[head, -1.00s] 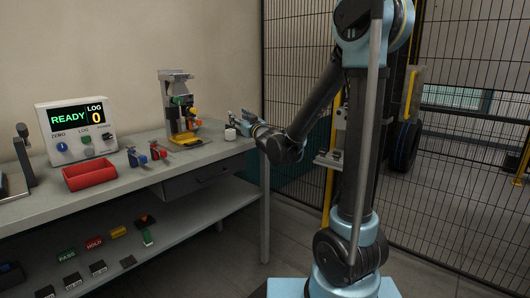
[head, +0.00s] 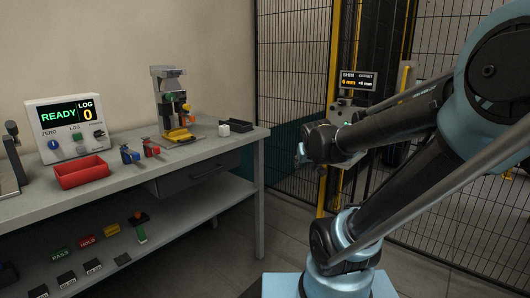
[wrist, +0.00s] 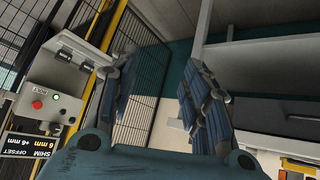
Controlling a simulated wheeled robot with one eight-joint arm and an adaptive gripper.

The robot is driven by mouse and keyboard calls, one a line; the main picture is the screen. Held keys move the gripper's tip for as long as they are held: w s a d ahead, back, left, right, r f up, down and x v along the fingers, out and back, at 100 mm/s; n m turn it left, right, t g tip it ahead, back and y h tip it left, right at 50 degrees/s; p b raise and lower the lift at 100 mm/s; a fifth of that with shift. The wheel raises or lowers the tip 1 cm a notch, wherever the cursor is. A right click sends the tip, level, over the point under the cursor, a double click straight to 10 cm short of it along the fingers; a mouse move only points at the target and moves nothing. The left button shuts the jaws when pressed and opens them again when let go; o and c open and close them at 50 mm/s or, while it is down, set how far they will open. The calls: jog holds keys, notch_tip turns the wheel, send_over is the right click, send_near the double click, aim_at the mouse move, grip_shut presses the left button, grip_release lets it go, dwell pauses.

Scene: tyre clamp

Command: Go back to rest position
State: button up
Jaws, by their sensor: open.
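My gripper (head: 300,152) hangs off the right end of the bench in the head view, with my arm folded back toward the right. Its tip is small there and partly merges with the arm behind it. In the wrist view both ribbed fingers of my gripper (wrist: 157,95) stand wide apart with nothing between them. Through the gap I see the teal lower wall and the fence.
A SHIM display (head: 358,80) stands by the fence.

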jog(key=s+d+f+g, duration=0.1)
jog(key=s+f+g, duration=0.1)
jog(key=s, duration=0.5)
jog(key=s+d+f+g, duration=0.1)
jog(key=s+f+g, duration=0.1)
jog(key=s+f, duration=0.2)
jog(key=s+d+f+m+g, duration=0.1)
jog(key=s+f+g, duration=0.1)
jog(key=s, duration=0.7)
jog(key=shift+s+d+f+g, duration=0.2)
jog(key=shift+s+f+g, duration=0.1)
jog(key=shift+f, duration=0.15)
jog(key=shift+w+f, duration=0.2)
jog(key=shift+w, duration=0.3)
